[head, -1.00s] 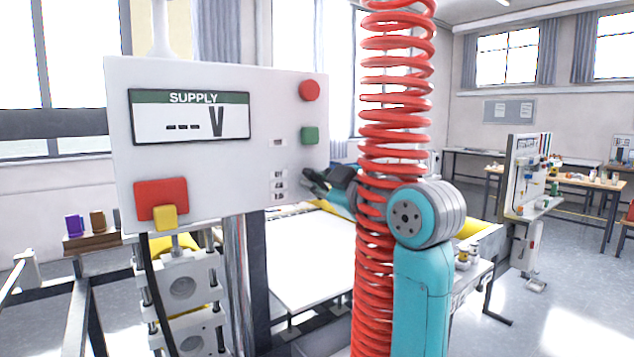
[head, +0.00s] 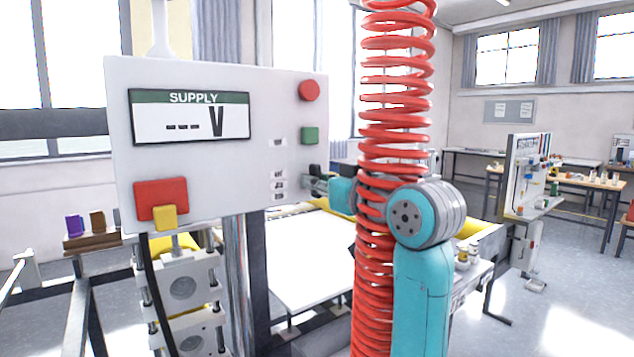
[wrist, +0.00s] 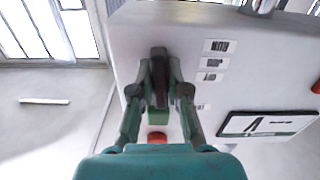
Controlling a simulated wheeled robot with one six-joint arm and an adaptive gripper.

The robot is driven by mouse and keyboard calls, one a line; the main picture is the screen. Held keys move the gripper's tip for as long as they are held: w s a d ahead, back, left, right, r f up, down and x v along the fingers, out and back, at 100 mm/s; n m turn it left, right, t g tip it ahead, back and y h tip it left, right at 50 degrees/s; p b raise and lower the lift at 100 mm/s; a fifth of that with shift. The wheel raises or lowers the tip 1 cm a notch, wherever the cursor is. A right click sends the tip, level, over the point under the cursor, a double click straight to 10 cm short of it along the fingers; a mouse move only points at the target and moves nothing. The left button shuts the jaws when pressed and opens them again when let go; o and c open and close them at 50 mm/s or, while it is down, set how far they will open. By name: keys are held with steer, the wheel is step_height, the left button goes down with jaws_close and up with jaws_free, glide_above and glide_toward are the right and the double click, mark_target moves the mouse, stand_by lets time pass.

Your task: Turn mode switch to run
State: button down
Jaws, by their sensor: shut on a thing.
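The white supply panel (head: 220,190) stands at the left in the head view, its display (head: 190,115) reading dashes and V. My gripper (head: 316,185) is at the panel's lower right edge, beside the small mode labels (head: 278,186). In the wrist view my gripper (wrist: 159,82) is shut on the dark mode switch (wrist: 159,62), which sits between the fingertips against the panel face. Three labels (wrist: 210,62) show to its right. The fingers hide part of the switch, and I cannot tell which label it points to.
A green button (head: 310,135) and a red button (head: 309,90) sit above the gripper in the head view. A red block with a yellow part (head: 160,200) is on the panel's lower left. A white bed (head: 310,260) lies behind.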

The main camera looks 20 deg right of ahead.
steer(key=shift+m, duration=0.5)
steer(key=c, duration=1.1)
jaws_free()
steer(key=shift+c, duration=0.2)
steer(key=v, duration=1.2)
